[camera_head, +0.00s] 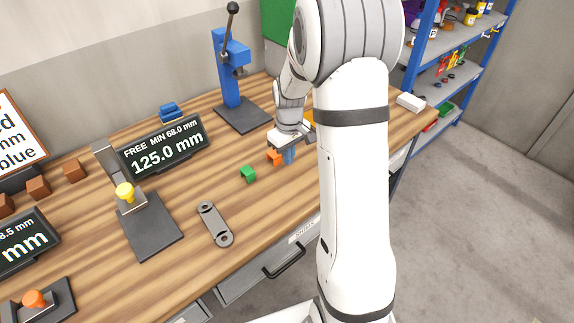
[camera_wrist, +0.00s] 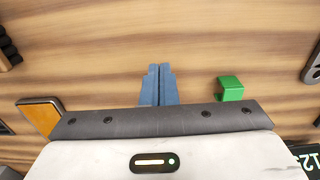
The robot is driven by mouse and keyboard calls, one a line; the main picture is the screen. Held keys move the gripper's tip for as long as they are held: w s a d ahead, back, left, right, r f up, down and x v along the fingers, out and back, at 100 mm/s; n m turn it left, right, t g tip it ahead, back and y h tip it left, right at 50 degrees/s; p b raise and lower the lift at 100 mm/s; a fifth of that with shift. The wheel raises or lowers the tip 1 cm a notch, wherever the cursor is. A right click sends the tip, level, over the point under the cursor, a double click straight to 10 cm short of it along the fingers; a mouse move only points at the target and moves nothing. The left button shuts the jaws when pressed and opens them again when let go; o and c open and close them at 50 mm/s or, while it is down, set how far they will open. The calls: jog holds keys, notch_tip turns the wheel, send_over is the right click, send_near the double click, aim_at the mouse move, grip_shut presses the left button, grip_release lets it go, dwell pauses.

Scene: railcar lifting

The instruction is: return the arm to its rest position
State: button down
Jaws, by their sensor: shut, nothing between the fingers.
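My arm rises on the right of the head view and reaches over the wooden bench. My gripper (camera_head: 288,158) hangs above the bench top, its blue fingers partly hidden by the arm. In the wrist view the two blue fingers (camera_wrist: 158,85) are together, with nothing between them. A small orange block (camera_head: 274,157) shows right beside the fingers in the head view; I cannot tell whether it touches them. A green block (camera_head: 248,174) lies on the bench to the left of the gripper, and it also shows in the wrist view (camera_wrist: 230,88), apart from the fingers.
A blue lever press (camera_head: 232,75) stands behind the gripper. A display (camera_head: 163,147) reads 125.0 mm, near a gauge with a yellow knob (camera_head: 125,192). A grey two-hole link (camera_head: 214,224) lies near the front edge. Blue shelving (camera_head: 455,50) stands right; the floor (camera_head: 480,200) there is clear.

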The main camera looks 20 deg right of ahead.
jog(key=s+a+r+m+t, duration=0.2)
jog(key=s+a+r, duration=0.2)
jog(key=s+r, duration=0.85)
jog(key=s+a+r+m+t, duration=0.1)
jog(key=s+a+r+m, duration=0.1)
jog(key=s, duration=0.8)
jog(key=shift+s+a+r, duration=0.15)
jog(key=shift+s+a, duration=0.1)
jog(key=shift+a, duration=0.35)
